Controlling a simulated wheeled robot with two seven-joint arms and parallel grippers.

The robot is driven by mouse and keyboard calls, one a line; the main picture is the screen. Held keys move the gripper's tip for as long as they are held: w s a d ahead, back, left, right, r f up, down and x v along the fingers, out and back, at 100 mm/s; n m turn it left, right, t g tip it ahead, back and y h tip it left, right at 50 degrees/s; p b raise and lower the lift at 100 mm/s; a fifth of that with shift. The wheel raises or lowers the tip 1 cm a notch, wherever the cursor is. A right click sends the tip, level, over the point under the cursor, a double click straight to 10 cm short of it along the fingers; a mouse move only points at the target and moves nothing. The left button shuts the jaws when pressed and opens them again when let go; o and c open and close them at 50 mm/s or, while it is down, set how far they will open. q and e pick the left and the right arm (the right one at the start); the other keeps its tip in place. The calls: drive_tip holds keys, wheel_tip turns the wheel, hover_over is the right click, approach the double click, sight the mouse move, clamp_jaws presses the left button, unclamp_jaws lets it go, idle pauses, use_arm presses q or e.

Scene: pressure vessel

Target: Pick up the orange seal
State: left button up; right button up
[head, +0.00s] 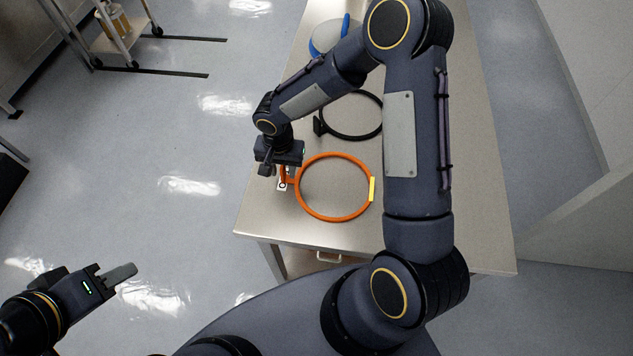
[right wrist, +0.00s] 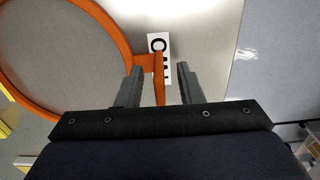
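The orange seal (head: 335,218) is a ring lying on the near part of the metal table, with a short T-shaped tab on its left and a yellow piece on its right. My right gripper (head: 284,177) is over the tab. In the right wrist view the seal (right wrist: 108,28) shows in part, and the fingers of my right gripper (right wrist: 160,86) are apart. The tab's crossbar stands between them, with a visible gap on each side. My left gripper (head: 120,274) is out over the floor at lower left, away from the table; its finger gap is not clear.
A black ring (head: 350,136) lies on the table (head: 470,130) beyond the seal. A white and blue rounded object (head: 327,36) is farther back. A white label with black marks (right wrist: 158,44) lies beside the tab. A cart (head: 122,35) stands at upper left.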

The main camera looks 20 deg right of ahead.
drive_tip(key=shift+f, duration=0.1)
clamp_jaws()
idle(0.4)
